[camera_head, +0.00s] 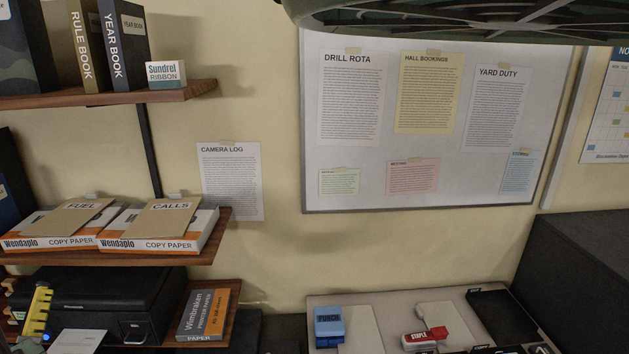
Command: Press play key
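No play key shows in the head view, and no console with keys can be made out. My gripper is not in the picture. The lower part of the scene, where a desk surface (375,299) begins, is cut off by the bottom edge.
Shelves (110,97) with books and copy paper (165,244) stand at the left, above a black printer (115,295). A notice board (430,185) hangs behind; a dark box (580,265) stands right.

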